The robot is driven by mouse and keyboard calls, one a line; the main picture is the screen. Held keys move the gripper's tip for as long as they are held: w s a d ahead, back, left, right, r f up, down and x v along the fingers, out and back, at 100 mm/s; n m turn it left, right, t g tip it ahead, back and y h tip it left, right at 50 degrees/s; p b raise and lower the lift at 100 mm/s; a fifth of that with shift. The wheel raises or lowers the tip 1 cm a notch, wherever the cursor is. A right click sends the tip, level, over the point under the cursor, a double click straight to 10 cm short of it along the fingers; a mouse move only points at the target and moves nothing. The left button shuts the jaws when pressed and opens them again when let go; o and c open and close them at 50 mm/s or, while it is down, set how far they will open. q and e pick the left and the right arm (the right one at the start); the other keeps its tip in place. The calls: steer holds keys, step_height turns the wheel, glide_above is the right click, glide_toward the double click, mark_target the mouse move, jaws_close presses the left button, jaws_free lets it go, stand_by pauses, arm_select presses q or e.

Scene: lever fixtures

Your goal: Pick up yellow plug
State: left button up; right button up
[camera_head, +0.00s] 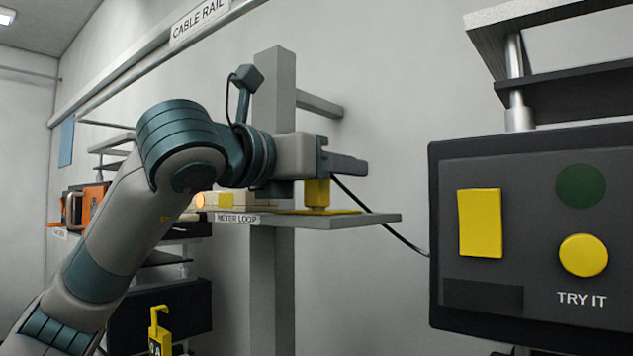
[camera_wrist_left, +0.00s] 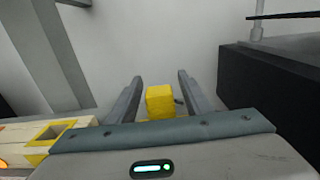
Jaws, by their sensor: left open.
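The yellow plug (camera_head: 317,192) stands upright on a yellow pad (camera_head: 322,212) on the shelf labelled "METER LOOP". In the left wrist view the plug (camera_wrist_left: 160,101) is a yellow block between the two fingers. My left gripper (camera_head: 346,163) is open at the plug, its fingers level with the plug's upper part, which they hide in the head view. In the left wrist view my left gripper (camera_wrist_left: 162,95) has a gap on both sides of the plug. A black cable (camera_head: 385,228) runs from near the plug down to the right. My right gripper is not in view.
The dark "TRY IT" panel (camera_head: 470,290) with a yellow square and round button stands to the right. A grey post (camera_head: 274,90) rises behind my left wrist. A yellow-framed block (camera_wrist_left: 45,140) lies left of the fingers. A yellow hook (camera_head: 158,330) is low at left.

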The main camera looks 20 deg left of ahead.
arm_select(q)
steer(key=c, duration=1.1)
steer(key=shift+c, duration=0.2)
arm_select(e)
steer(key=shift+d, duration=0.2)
arm_select(q)
steer(key=shift+r, duration=0.15)
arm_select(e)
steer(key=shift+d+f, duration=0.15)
